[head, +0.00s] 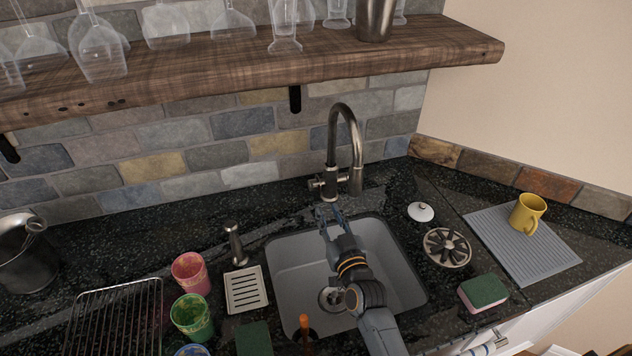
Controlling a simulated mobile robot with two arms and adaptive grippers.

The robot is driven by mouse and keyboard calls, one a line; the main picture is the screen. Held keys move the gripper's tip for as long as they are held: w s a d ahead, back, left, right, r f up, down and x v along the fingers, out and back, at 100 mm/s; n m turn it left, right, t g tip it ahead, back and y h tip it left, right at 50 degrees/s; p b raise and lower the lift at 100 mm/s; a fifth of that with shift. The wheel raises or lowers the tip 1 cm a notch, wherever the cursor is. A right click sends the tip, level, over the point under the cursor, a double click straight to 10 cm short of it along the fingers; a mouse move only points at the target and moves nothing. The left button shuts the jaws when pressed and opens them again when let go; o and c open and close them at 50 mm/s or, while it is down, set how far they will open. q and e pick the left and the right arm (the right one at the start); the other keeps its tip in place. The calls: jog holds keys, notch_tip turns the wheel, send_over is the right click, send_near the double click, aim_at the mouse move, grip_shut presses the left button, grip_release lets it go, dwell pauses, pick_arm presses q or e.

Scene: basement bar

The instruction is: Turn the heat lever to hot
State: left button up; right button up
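The dark metal faucet (356,150) with a high curved spout stands behind the sink, against the stone wall. Its small heat lever (316,184) sticks out to the left at the faucet's base. My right gripper (328,211) reaches over the sink from below, with its fingers pointing at the faucet base. Its two fingers are spread and look empty. The fingertips are just below the lever in the picture; I cannot tell whether they touch anything. My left gripper is out of view.
The grey sink (292,275) lies under my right arm. Left are a soap dispenser (236,245), a soap dish (246,289), colored cups (191,274) and a wire rack (115,310). Right are a sponge (483,292), a round strainer (447,248) and a yellow mug (527,213). A wooden shelf (220,68) overhangs.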

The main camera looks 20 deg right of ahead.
aim_at(316, 185)
jog(key=w, duration=0.6)
jog(key=shift+w+d+p, duration=0.1)
jog(key=shift+w+p, duration=0.15)
jog(key=shift+p, duration=0.15)
jog(key=w, duration=0.3)
jog(key=shift+w+f, duration=0.1)
jog(key=shift+w, duration=0.55)
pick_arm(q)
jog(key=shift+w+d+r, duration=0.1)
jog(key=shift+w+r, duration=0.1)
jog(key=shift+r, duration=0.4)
pick_arm(e)
grip_shut()
